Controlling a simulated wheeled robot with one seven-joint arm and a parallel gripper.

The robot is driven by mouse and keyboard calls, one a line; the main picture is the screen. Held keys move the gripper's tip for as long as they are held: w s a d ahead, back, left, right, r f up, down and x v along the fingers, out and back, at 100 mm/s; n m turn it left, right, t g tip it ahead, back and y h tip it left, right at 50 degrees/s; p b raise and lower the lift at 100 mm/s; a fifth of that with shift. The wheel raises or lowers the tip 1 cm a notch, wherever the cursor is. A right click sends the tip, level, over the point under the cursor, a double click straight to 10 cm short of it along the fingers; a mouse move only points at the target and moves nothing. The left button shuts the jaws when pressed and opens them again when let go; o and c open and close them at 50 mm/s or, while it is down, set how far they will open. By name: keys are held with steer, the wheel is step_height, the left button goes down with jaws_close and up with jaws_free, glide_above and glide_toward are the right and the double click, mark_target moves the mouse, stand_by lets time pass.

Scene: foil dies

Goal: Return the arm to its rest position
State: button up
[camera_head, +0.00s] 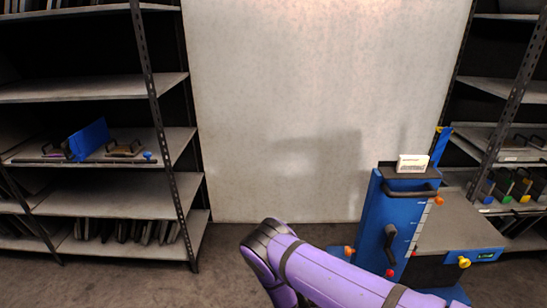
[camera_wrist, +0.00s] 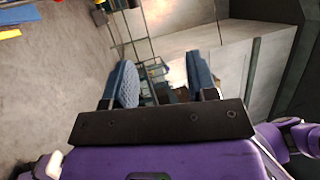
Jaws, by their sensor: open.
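My purple arm (camera_head: 330,276) reaches up from the bottom of the head view, in front of the blue machine. Its end is out of that view. In the wrist view my gripper (camera_wrist: 160,85) is open, with its two blue-padded fingers wide apart. Nothing is between the fingertips. Beyond them I see part of a rack and the floor, small and hard to make out.
A blue machine (camera_head: 369,215) with a grey table (camera_head: 460,225) stands at the right, with a small white box (camera_head: 412,164) on top. Shelves with flat dies stand at the left (camera_head: 110,195) and right. A pale wall (camera_head: 320,90) fills the middle. Floor (camera_head: 215,270) is bare at lower left.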

steer(key=w+d+r+m+g+y, duration=0.15)
steer(key=r+m+g+y, duration=0.3)
steer(key=r+m, duration=0.75)
steer(key=w+d+r+m+g+y, duration=0.1)
steer(key=w+r+m+g+y, duration=0.35)
steer(key=r, duration=1.35)
steer(key=s+d+r+m+y, duration=0.1)
steer(key=s+r+m+y, duration=0.15)
steer(key=r, duration=0.35)
steer(key=s+d+r+m+g+y, duration=0.1)
steer(key=s+d+r+m, duration=0.1)
steer(key=s+r+m, duration=0.3)
steer(key=s+d+r+m+y, duration=0.1)
steer(key=s+r+m, duration=0.15)
steer(key=r, duration=0.45)
steer(key=s+d+r+m+t+y, duration=0.1)
steer(key=s+r+m+t+y, duration=0.2)
steer(key=s+r+m, duration=0.4)
steer(key=s+d+r+m+t+y, duration=0.1)
steer(key=s+r+m+t+y, duration=0.2)
steer(key=s, duration=1.3)
step_height(320, 180, up, 5)
steer(key=m+t, duration=0.2)
steer(key=m, duration=0.2)
steer(key=shift+d, duration=0.35)
